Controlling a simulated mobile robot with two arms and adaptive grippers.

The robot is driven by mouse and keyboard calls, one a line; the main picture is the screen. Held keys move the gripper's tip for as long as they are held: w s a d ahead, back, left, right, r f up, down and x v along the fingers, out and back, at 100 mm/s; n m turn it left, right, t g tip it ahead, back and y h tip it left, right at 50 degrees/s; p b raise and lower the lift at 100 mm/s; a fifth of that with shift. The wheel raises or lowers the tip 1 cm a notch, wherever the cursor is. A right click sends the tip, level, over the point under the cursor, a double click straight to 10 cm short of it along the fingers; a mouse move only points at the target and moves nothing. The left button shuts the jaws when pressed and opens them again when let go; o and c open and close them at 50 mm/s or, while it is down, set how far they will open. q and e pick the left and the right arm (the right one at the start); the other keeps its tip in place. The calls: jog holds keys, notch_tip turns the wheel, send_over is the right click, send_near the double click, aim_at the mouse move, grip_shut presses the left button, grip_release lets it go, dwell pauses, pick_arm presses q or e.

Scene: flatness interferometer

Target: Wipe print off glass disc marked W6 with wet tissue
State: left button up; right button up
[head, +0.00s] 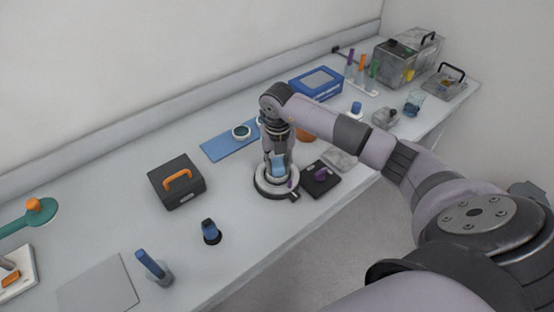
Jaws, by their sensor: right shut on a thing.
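My right gripper (278,150) points down over a round dark-and-white stand (262,189) near the middle of the table. It is shut on a small pale-blue piece (278,167) that looks like the tissue, held at or just above the stand's centre. I cannot tell whether it touches, and the stand's centre is mostly hidden. A round glass disc with a pale rim (241,132) lies on a blue mat (218,148) behind and left. No W6 mark or print is readable. My left gripper is not in view.
A black box with an orange handle (186,198) stands to the left. A dark blue-topped holder (210,232) and a blue-capped bottle (160,275) stand in front. A black pad with a purple piece (330,186) lies close right of the stand. A blue box (317,87) stands behind.

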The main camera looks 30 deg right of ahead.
jog(key=shift+s+a+f, duration=0.1)
jog(key=shift+s+a, duration=0.2)
jog(key=shift+s, duration=0.3)
jog(key=shift+w+d, duration=0.3)
jog(key=shift+w, duration=0.4)
jog(key=shift+w+b, duration=0.1)
jog(key=shift+b, duration=0.2)
jog(key=shift+w+d, duration=0.15)
jog(key=shift+w+d+b, duration=0.15)
jog(key=shift+w+b, duration=0.15)
jog(key=shift+w, duration=0.15)
jog(key=shift+s, duration=0.15)
jog(key=shift+s+a+p, duration=0.2)
jog(key=shift+s+p, duration=0.1)
jog(key=shift+s, duration=0.05)
jog(key=shift+s+a+p, duration=0.2)
jog(key=shift+s, duration=0.3)
jog(key=shift+s+a+p, duration=0.15)
jog(key=shift+s, duration=0.3)
jog(key=shift+w+d+b, duration=0.25)
jog(key=shift+w+b, duration=0.25)
jog(key=shift+w, duration=0.3)
